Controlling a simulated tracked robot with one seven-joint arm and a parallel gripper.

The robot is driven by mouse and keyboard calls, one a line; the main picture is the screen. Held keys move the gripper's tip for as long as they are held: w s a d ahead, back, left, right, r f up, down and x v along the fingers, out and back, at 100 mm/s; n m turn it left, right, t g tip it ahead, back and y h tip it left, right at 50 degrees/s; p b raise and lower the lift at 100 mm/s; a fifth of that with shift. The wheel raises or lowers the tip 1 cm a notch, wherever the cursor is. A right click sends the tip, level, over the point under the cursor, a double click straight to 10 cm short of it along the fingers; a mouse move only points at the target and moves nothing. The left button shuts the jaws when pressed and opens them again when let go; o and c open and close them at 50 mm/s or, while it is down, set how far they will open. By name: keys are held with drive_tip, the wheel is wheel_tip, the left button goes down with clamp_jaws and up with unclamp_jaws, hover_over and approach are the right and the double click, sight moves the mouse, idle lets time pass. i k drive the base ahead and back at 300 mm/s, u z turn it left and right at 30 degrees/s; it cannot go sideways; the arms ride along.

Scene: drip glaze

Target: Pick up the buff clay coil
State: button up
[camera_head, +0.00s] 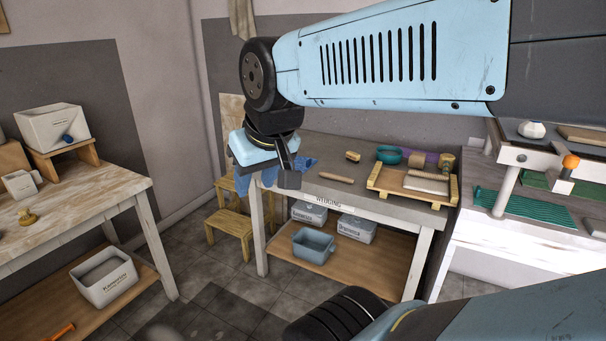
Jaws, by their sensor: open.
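A short buff-coloured roll (336,178), which looks like the clay coil, lies on the top of the wedging table (376,203) near its front edge. My gripper (289,180) hangs at the table's left end, left of the roll and apart from it. It is open, with nothing seen between its fingers, though it is small and partly seen from the side. A smaller tan piece (353,156) lies farther back on the same table; I cannot tell what it is.
A blue cloth (304,163) lies beside my gripper. A yellow step stool (229,228) stands left.

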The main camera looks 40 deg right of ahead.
sight(340, 178)
drive_tip(key=u, duration=0.25)
drive_tip(key=i, duration=1.1)
drive_tip(key=z, duration=0.5)
drive_tip(key=i, duration=0.9)
drive_tip(key=z, duration=0.8)
drive_tip(key=k, duration=0.8)
drive_tip(key=z, duration=0.15)
drive_tip(key=i, duration=0.9)
drive_tip(key=u, duration=0.1)
